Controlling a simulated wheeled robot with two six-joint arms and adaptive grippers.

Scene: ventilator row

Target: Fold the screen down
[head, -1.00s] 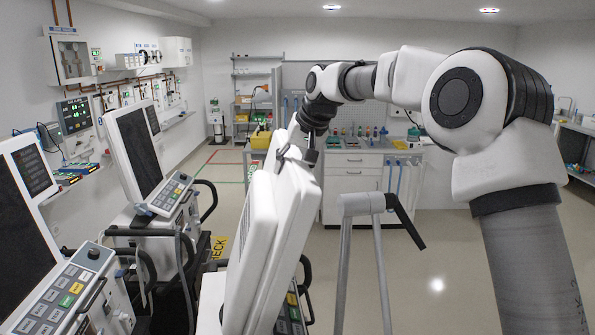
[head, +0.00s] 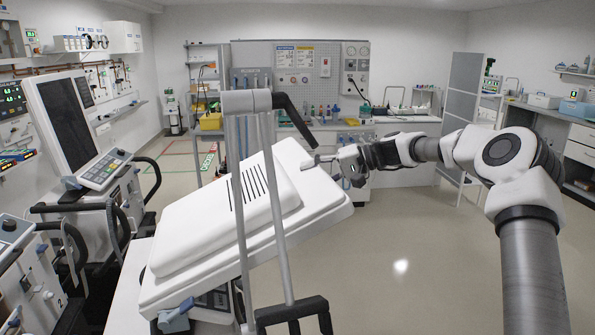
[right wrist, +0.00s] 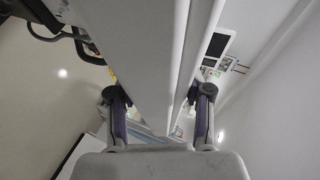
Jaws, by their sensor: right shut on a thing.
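The screen (head: 215,215) is a thick white panel with dark vent slots in its back, which faces up. It leans over at a shallow slope above its ventilator, its far edge higher at the right. My right gripper (head: 325,161) is at that far upper edge. In the right wrist view the fingers of my right gripper (right wrist: 160,115) stand on both sides of the white screen edge (right wrist: 140,60), shut on it. The display face is hidden underneath. My left gripper is not in view.
A grey tubular frame (head: 239,180) with a black lever stands in front of the screen. Another ventilator with an upright screen (head: 68,125) is at the left. A workbench (head: 400,118) stands behind. The floor at the right is clear.

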